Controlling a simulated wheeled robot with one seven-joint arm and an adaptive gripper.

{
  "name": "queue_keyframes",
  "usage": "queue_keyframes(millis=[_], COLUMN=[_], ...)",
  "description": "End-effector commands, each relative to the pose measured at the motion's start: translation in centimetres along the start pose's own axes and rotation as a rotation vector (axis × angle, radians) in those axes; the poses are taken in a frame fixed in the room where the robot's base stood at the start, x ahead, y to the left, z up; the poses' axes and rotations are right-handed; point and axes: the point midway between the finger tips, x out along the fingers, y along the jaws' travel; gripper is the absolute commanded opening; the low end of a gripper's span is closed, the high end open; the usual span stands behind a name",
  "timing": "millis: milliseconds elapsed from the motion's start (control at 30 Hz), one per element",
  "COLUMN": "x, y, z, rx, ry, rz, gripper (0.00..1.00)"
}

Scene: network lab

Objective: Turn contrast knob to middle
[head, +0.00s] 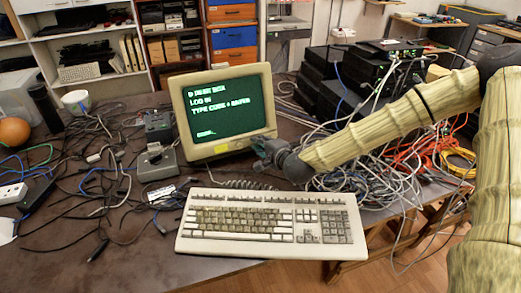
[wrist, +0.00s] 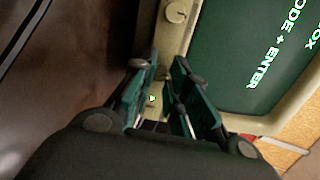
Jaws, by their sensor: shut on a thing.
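The old beige monitor (head: 224,110) with green text stands behind the keyboard. My gripper (head: 262,152) is at its lower right front corner. In the wrist view, my gripper (wrist: 161,68) has its two teal fingers at the beige bezel (wrist: 205,25) along the screen's lower edge. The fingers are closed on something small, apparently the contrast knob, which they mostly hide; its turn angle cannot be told. A round beige knob (wrist: 177,12) shows on the bezel beyond the fingertips, apart from them.
The keyboard (head: 272,217) lies in front of the monitor. Small grey boxes (head: 157,162) and tangled black cables are at left. A stack of black network devices (head: 365,75) and a heap of grey cables (head: 345,170) lie at right, close to my arm.

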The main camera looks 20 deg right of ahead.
Motion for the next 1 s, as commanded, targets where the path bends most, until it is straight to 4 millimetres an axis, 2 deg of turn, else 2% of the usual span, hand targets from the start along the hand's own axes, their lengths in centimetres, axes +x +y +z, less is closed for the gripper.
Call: queue_keyframes(millis=[300,833,867,967,1000], x=[0.0,-0.04,-0.04,-0.03,-0.03], y=[0.29,0.24,0.24,0.2,0.18], z=[-0.1,-0.07,-0.07,-0.05,-0.04], rx=[0.113,0.131,0.131,0.131,0.131], ry=[0.002,0.002,0.002,0.001,0.001], rz=[-0.008,-0.009,-0.009,-0.009,-0.01], gripper=[0.0,0.0,0.21,0.39,0.39])
